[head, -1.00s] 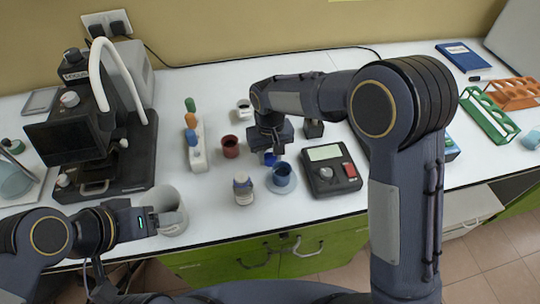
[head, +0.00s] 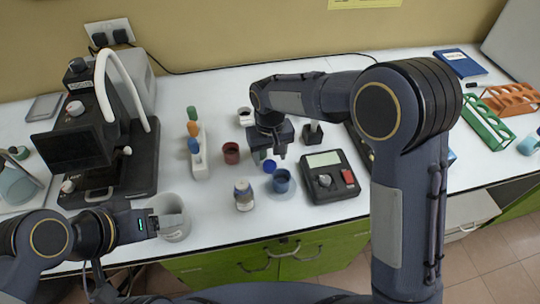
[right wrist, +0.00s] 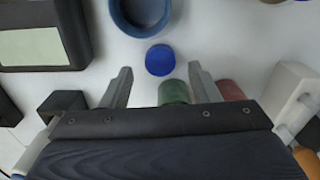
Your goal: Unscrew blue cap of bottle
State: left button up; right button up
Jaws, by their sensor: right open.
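The blue cap (head: 269,166) lies apart from the bottle, beside the blue cup (head: 281,180). In the right wrist view the cap (right wrist: 160,60) shows round and flat on the white table, just beyond the fingertips. The small bottle (head: 243,197) with a pale label stands upright, left of the cup; its top shows no clear blue cap. My right gripper (head: 276,155) points down just behind the cap, open and empty, as its spread fingers (right wrist: 160,71) show. My left gripper (head: 168,221) is at the grey beaker (head: 173,203); its jaw opening is unclear.
A black device with a screen (head: 324,160) stands right of the cup. A red cup (head: 231,153) and a white rack of colored-topped tubes (head: 199,163) stand to the left. A microscope-like machine (head: 105,150) fills the left. Green (head: 487,124) and orange racks (head: 514,98) are far right.

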aim_at(270, 165)
notch_tip(270, 165, up, 9)
jog(key=p, duration=0.5)
jog(key=shift+p, duration=0.3)
jog(key=s+d+r+m+t+y, duration=0.1)
jog(key=s+d+r+y, duration=0.1)
jog(key=s+d+r, duration=0.4)
jog(key=s+d+r+m+t+y, duration=0.1)
jog(key=s+d+r+m, duration=0.2)
jog(key=d, duration=0.5)
jog(key=s+d+t, duration=0.1)
jog(key=s+d, duration=0.1)
jog(key=s, duration=0.5)
jog(key=s+d+m+t, duration=0.1)
jog(key=s+d+t, duration=0.1)
jog(key=s, duration=0.6)
jog(key=shift+s+d+f+t+y+b, duration=0.3)
jog(key=shift+d+y+b, duration=0.1)
jog(key=shift+d, duration=0.45)
